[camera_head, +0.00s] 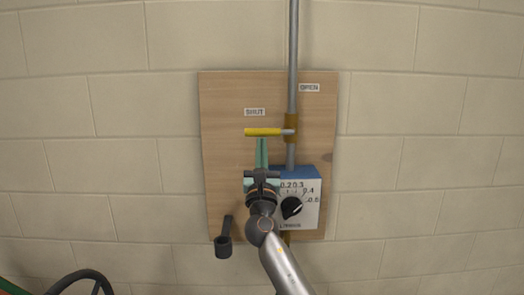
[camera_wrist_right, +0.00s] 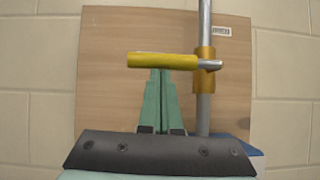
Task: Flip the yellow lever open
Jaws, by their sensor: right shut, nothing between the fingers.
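The yellow lever (camera_head: 263,132) lies level, pointing left from the brass valve (camera_head: 291,125) on the grey vertical pipe (camera_head: 293,50). Its free end is under the SHUT label (camera_head: 255,112); the OPEN label (camera_head: 309,88) is up by the pipe. My right gripper (camera_head: 262,140) is shut and empty, its green fingertips just below the lever in the head view. In the right wrist view the fingertips (camera_wrist_right: 161,72) reach the lower edge of the lever (camera_wrist_right: 162,61); I cannot tell if they touch. My left gripper is not in view.
A wooden board (camera_head: 222,130) on the block wall carries the valve. A blue and white dial box (camera_head: 310,205) sits right of my right gripper. A dark hook-like holder (camera_head: 224,240) is at lower left, and a dark wheel (camera_head: 82,283) at bottom left.

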